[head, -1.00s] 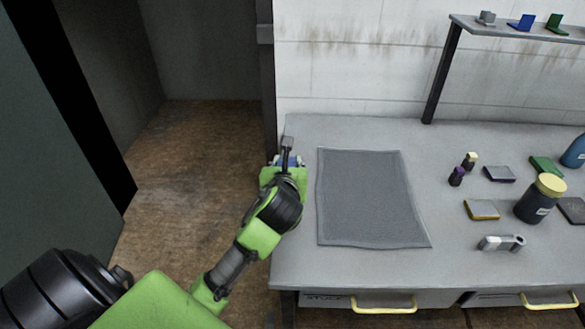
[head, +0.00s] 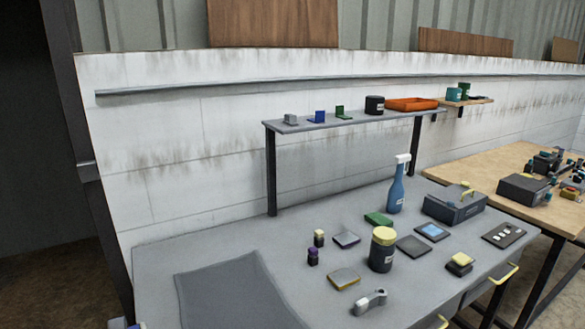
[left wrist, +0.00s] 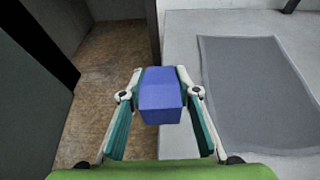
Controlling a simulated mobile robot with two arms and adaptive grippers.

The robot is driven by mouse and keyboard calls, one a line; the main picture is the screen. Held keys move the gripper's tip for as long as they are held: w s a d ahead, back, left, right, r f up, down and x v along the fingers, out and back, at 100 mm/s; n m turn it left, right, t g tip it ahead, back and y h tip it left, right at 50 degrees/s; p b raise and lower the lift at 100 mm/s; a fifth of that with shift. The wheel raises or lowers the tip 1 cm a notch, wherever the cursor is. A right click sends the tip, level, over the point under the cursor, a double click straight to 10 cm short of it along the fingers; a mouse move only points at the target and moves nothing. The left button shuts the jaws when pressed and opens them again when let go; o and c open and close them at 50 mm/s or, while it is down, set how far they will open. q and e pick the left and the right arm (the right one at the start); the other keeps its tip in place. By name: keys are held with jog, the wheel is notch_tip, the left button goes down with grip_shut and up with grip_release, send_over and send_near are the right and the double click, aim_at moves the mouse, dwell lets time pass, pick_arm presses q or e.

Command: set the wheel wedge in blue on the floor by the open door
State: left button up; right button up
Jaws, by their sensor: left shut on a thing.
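My left gripper (left wrist: 160,92) is shut on a blue block-shaped thing, which looks like the blue wheel wedge (left wrist: 160,98), in the left wrist view. The wedge is between the two fingertips, and its underside is hidden. The gripper is above the table's left edge, beside the doorway. The open doorway's brown floor (left wrist: 112,60) lies to the left, with a dark door panel (left wrist: 25,75) at its far left. In the head view the doorway is dark at the left edge, and only a small bit of the gripper may show at the bottom. My right gripper is not in view.
A grey table (head: 160,255) bears a dark grey mat (head: 230,295), a black jar (head: 382,250), a blue spray bottle (head: 397,188) and several small things. A shelf (head: 350,118) above holds small blue and green pieces. A dark door post (head: 85,160) separates doorway and wall.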

pick_arm(q)
jog(key=s+d+r+n+g+y, duration=0.1)
jog(key=s+d, duration=0.1)
jog(key=d, duration=0.5)
jog(key=s+d+r+n+g+y, duration=0.1)
jog(key=s+d+n, duration=0.1)
jog(key=d, duration=0.4)
jog(key=shift+s+d+g+y, duration=0.3)
jog(key=shift+s+d+y, duration=0.1)
jog(key=shift+s, duration=0.25)
jog(key=shift+r, duration=0.15)
